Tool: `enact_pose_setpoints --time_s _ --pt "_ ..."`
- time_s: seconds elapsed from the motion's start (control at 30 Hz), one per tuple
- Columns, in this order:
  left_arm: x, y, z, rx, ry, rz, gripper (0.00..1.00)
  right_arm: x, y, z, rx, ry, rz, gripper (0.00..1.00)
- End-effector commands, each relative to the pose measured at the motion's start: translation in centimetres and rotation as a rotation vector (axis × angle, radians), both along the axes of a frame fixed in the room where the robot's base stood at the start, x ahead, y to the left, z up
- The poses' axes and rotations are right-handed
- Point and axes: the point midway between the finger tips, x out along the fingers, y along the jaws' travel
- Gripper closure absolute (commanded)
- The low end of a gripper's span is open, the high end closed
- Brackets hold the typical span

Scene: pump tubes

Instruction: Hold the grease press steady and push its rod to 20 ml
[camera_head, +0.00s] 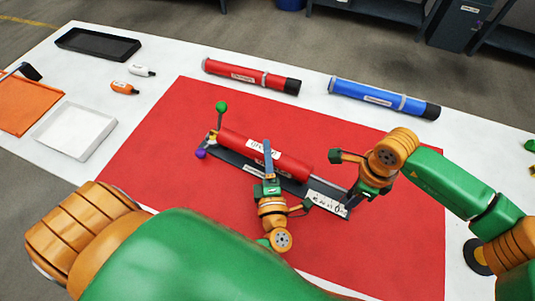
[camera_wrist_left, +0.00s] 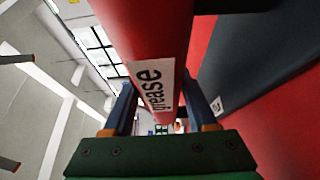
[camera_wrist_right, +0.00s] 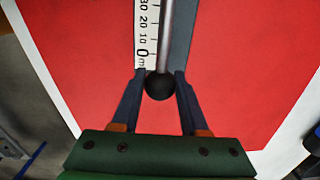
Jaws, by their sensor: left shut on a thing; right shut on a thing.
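The grease press is a red tube (camera_head: 290,165) with a white label, lying along a dark base (camera_head: 235,160) on the red mat. My left gripper (camera_head: 283,178) is shut around the tube; the left wrist view shows its fingers on both sides of the tube, by the "grease" label (camera_wrist_left: 152,88). The metal rod (camera_wrist_right: 165,35) ends in a black knob (camera_wrist_right: 160,86). My right gripper (camera_wrist_right: 160,78) is shut on the knob, beside the 0 end of the white scale (camera_wrist_right: 147,35). The head view hides the knob behind my right gripper (camera_head: 345,182).
A red tube (camera_head: 250,75) and a blue tube (camera_head: 380,99) lie behind the mat (camera_head: 190,110). The mat's front right is clear.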

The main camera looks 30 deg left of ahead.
Motion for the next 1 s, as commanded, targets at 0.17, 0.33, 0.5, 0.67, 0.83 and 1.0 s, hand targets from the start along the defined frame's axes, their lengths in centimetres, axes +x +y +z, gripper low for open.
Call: enact_pose_setpoints --time_s 0.17,0.33,0.5,0.67,0.83,1.0 --pt "0.0 -0.1 -0.1 0.000 0.002 -0.003 1.00 0.0 0.5 0.0 0.005 0.000 0.003 1.00" --pt "0.0 -0.1 -0.1 0.000 0.002 -0.003 1.00 0.0 0.9 0.0 0.006 -0.001 0.003 1.00" --pt "0.0 -0.1 -0.1 0.000 0.002 -0.004 1.00 0.0 1.2 0.0 0.006 -0.001 0.002 1.00" --pt "0.0 -0.1 -0.1 0.000 0.002 -0.004 1.00 0.0 1.6 0.0 0.006 -0.001 0.003 1.00" --pt "0.0 -0.1 -0.1 0.000 0.002 -0.004 1.00 0.0 1.9 0.1 0.006 -0.001 0.002 1.00" --pt "0.0 -0.1 -0.1 0.000 0.002 -0.005 1.00 0.0 2.3 0.1 0.006 -0.001 0.002 1.00"
